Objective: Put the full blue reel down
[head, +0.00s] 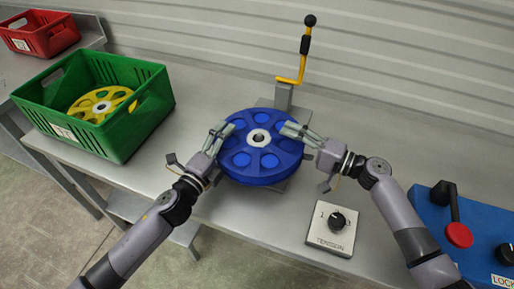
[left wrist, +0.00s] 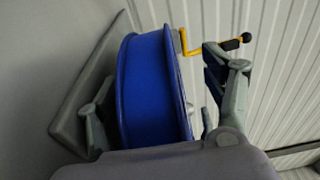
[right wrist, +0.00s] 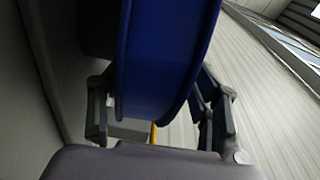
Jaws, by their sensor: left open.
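The blue reel (head: 262,168) lies about flat over a grey plate at the middle of the bench, with a pale hub at its centre. Whether its underside touches the plate is hidden. My left gripper (head: 226,133) is at the reel's left rim, open, one finger above and one below; a gap shows beside the upper finger in the left wrist view, where the reel (left wrist: 152,90) fills the space between. My right gripper (head: 293,131) is at the right rim; in the right wrist view its fingers close against both faces of the reel (right wrist: 160,70).
A yellow crank (head: 304,60) with a black knob stands behind the reel. A green crate (head: 135,125) holding a yellow reel (head: 100,103) is at left, a red crate (head: 40,35) beyond. A tension dial box (head: 322,235) and blue panel (head: 435,215) are at right.

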